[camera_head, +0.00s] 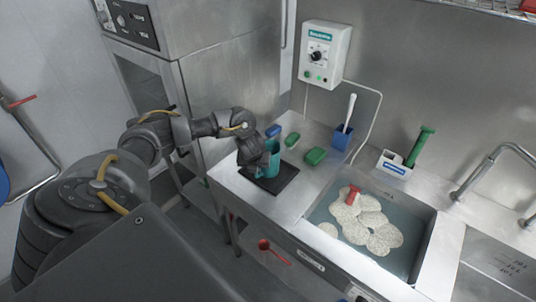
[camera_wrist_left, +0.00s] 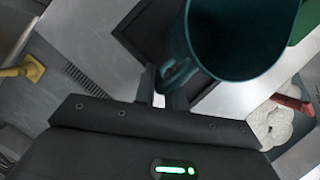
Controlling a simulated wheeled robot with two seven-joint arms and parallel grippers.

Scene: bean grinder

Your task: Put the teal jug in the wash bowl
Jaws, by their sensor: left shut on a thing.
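The teal jug (camera_head: 271,160) is upright at the black mat (camera_head: 284,184) on the left part of the steel counter. I cannot tell whether its base touches the mat. My left gripper (camera_head: 257,163) is at the jug's left side. In the left wrist view the jug (camera_wrist_left: 238,40) fills the top, and my left gripper (camera_wrist_left: 160,94) is shut on its handle (camera_wrist_left: 176,75). The wash bowl (camera_head: 429,246) is a sunken steel basin to the right, with bluish water and pale foam. My right gripper is not in view.
Green pads (camera_head: 315,156) and a blue pad (camera_head: 273,131) lie behind the mat. A blue holder (camera_head: 341,138) with a white-handled tool and a white caddy (camera_head: 394,166) stand behind the basin. A red object (camera_head: 353,194) sits in the foam. A tap (camera_head: 492,160) is at right.

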